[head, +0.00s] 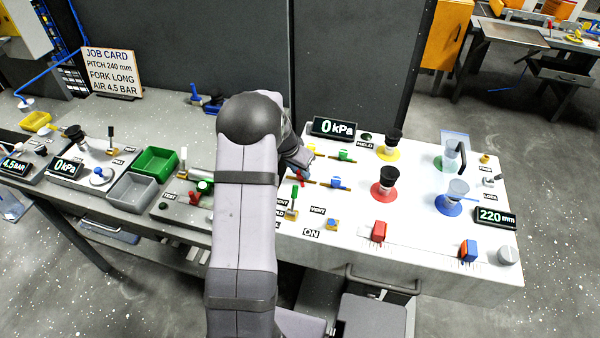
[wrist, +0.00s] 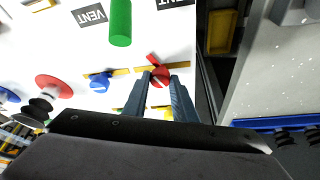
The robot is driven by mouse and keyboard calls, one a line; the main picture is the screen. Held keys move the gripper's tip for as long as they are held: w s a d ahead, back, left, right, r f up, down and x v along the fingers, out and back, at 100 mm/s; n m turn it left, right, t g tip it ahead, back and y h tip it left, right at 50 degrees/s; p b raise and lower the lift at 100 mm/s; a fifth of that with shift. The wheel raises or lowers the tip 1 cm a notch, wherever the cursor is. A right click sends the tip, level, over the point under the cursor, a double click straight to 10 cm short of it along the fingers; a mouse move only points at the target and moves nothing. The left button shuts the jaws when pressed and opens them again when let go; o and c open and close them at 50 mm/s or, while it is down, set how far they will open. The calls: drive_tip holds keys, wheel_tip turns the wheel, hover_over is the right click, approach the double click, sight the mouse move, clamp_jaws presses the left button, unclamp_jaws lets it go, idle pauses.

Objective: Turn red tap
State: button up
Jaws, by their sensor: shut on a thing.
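The red tap (wrist: 160,77) sits on a short brass pipe on the white panel, with its red lever pointing up and slightly left in the wrist view. The fingers of my gripper (wrist: 158,84) are on either side of the tap and shut on it. In the head view my gripper (head: 302,170) is low over the panel, right of my arm. The tap is mostly hidden there.
A blue tap (wrist: 100,82) is left of the red tap. A green-handled lever (wrist: 120,22) stands close by, beside a VENT label (wrist: 88,15). A display (head: 334,128) reads 0 kPa. Suction cups on red (head: 384,188) and yellow (head: 388,152) bases stand farther right.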

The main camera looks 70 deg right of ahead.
drive_tip(key=shift+w+f+m+g+b, duration=0.15)
drive_tip(key=shift+m+b, duration=0.4)
drive_tip(key=shift+b, duration=0.6)
drive_tip(key=shift+f+m+g+b, duration=0.25)
drive_tip(key=shift+m+b, duration=0.3)
drive_tip(key=shift+b, duration=0.55)
drive_tip(key=shift+d+r+m+g+y+b, duration=0.1)
drive_tip(key=shift+r+m+g+y+b, duration=0.15)
drive_tip(key=shift+m+b, duration=0.5)
drive_tip(key=shift+r+m+g+y+b, duration=0.1)
drive_tip(key=shift+m+g+y+b, duration=0.15)
drive_tip(key=shift+m+b, duration=0.45)
drive_tip(key=o, duration=1)
drive_tip(key=shift+o, duration=0.2)
drive_tip(key=shift+r, duration=0.1)
drive_tip(key=b+v, duration=0.1)
drive_tip(key=v, duration=0.6)
drive_tip(key=shift+b, duration=0.35)
drive_tip(key=shift+w+r, duration=0.1)
